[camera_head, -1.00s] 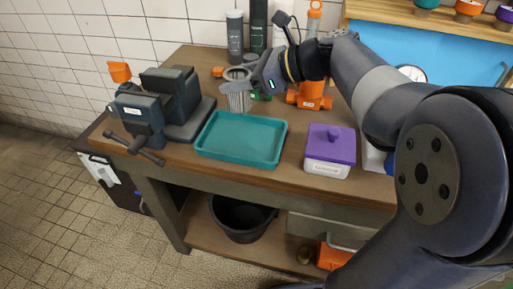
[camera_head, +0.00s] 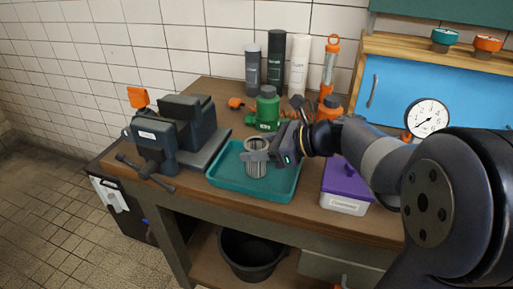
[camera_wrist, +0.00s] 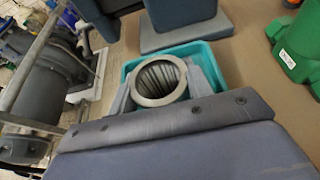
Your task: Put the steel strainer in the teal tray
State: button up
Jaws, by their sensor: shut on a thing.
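The steel strainer (camera_head: 256,163) is a grey ribbed cylinder with a round open rim. My gripper (camera_head: 257,156) is shut on it near its top, and it stands upright. The teal tray (camera_head: 225,182) lies on the workbench, and the strainer is over the inside of the tray in the head view. In the wrist view the strainer (camera_wrist: 158,79) sits between my fingers with the teal tray (camera_wrist: 207,62) around and below it. I cannot tell whether the strainer's bottom touches the tray floor.
A dark vise (camera_head: 178,132) stands left of the tray. A white box with a purple lid (camera_head: 345,184) is on the right. A green valve part (camera_head: 266,110) stands behind the tray, with bottles (camera_head: 276,62) and an orange lamp (camera_head: 329,68) farther back.

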jog(key=o, duration=0.6)
jog(key=shift+f, duration=0.15)
jog(key=o, duration=0.4)
jog(key=shift+o, duration=0.2)
jog(key=shift+d+r, duration=0.1)
jog(key=shift+r, duration=0.15)
jog(key=p+v, duration=0.2)
jog(key=v, duration=1)
jog(key=shift+f, duration=0.15)
